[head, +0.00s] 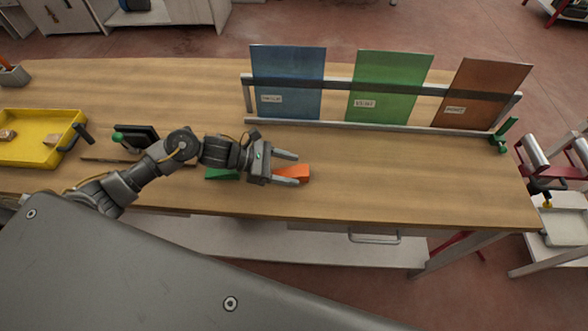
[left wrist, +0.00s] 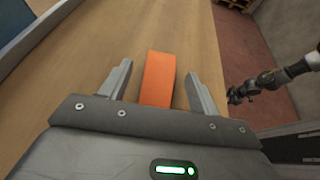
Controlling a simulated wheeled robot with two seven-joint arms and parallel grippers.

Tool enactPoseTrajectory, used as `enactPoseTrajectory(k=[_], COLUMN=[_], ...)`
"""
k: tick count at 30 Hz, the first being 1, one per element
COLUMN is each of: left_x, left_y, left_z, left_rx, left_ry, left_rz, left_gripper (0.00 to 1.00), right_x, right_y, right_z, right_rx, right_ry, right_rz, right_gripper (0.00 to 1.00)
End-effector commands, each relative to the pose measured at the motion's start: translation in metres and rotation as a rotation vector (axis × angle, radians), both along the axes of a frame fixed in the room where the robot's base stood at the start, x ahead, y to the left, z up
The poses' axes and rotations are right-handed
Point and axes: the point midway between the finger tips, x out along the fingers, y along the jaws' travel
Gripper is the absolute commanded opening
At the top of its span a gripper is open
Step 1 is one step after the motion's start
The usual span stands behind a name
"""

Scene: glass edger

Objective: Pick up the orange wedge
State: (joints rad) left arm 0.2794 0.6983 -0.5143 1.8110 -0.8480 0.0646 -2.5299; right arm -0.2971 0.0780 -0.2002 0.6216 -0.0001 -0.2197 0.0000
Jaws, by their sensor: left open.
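The orange wedge (head: 294,173) lies on the wooden table near its front edge. In the left wrist view the orange wedge (left wrist: 158,80) lies between my two fingers, with a gap on each side. My left gripper (head: 293,168) is open, with its fingers pointing right and reaching over or beside the wedge. In the left wrist view my left gripper (left wrist: 158,82) has its fingers spread apart around the wedge. Part of the wedge is hidden behind a finger in the head view. My right gripper is not in view.
A green block (head: 222,174) lies just left of my gripper, partly under my arm. A rack (head: 300,123) holding blue, green and brown panels stands at the back. A yellow tray (head: 35,157) is at the far left. The table right of the wedge is clear.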

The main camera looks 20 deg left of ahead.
Motion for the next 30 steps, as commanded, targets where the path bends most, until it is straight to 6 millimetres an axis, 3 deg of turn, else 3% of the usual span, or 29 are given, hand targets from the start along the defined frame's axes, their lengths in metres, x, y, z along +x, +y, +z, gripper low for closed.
enactPoseTrajectory(k=[1, 6, 14, 25, 30], left_x=[0.001, 0.007, 0.008, 0.008, 0.008], left_y=[-0.008, -0.022, -0.024, -0.024, -0.024], left_z=[0.003, -0.007, -0.010, -0.010, -0.010], left_rx=[-0.004, -0.002, 0.000, 0.000, 0.000], left_ry=[0.004, 0.001, -0.001, 0.000, 0.000], left_rz=[0.000, 0.001, 0.000, 0.000, 0.000], left_gripper=[0.62, 0.62, 0.62, 0.13, 0.12], right_x=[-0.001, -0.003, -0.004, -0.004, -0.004], right_y=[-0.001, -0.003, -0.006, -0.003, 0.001], right_z=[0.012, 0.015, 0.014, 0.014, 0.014], right_rx=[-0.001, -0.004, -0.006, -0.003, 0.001], right_ry=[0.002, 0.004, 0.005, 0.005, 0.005], right_rz=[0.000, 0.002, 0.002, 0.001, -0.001], right_gripper=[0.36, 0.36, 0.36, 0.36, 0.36])
